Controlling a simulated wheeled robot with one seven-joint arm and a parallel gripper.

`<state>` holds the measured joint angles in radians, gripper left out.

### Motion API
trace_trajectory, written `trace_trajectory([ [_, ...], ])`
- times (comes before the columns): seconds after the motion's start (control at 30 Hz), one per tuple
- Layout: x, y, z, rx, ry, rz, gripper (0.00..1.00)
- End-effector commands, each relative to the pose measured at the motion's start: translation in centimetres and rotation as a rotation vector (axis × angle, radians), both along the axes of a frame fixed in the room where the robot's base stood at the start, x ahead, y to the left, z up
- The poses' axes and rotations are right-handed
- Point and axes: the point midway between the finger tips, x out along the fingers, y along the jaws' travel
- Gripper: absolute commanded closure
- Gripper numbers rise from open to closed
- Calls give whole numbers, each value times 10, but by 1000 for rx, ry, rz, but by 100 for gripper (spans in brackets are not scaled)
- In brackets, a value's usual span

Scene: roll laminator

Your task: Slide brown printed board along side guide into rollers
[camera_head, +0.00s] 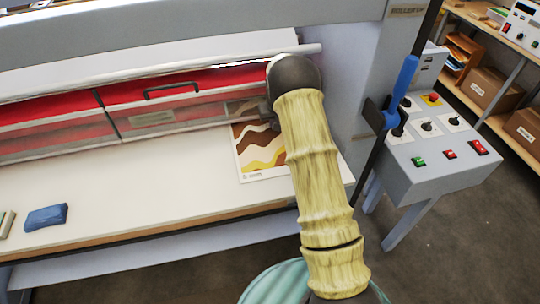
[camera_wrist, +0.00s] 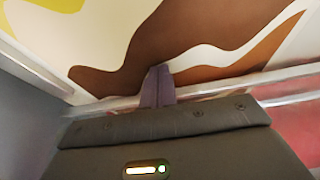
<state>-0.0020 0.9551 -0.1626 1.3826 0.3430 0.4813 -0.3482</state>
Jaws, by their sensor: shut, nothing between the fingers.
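The brown printed board (camera_head: 260,150) lies flat on the white feed table (camera_head: 130,185) at its right end, with wavy brown, tan and yellow bands. Its far part reaches under the red see-through guard (camera_head: 180,95); my arm hides its right side. In the wrist view the board (camera_wrist: 190,35) fills the upper part. My gripper (camera_wrist: 157,85) is shut and empty, its fingertips at or just above the board's printed face; I cannot tell whether they touch. In the head view my gripper is mostly hidden behind my arm at the guard. The side guide is not clearly visible.
A white roller (camera_head: 160,62) runs above the guard. A blue-handled lever (camera_head: 398,90) and a grey control box (camera_head: 435,140) stand to the right. A blue cloth or pad (camera_head: 46,217) lies at the table's left front. The table's middle is clear.

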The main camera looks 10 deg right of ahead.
Motion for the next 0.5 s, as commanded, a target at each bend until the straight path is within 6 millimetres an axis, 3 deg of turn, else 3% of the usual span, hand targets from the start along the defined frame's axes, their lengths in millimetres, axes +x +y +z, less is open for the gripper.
trace_trajectory([
  [0.27,-1,-1,0,-1,2,-1,100],
  [0.5,-1,-1,12,0,1,-2,100],
])
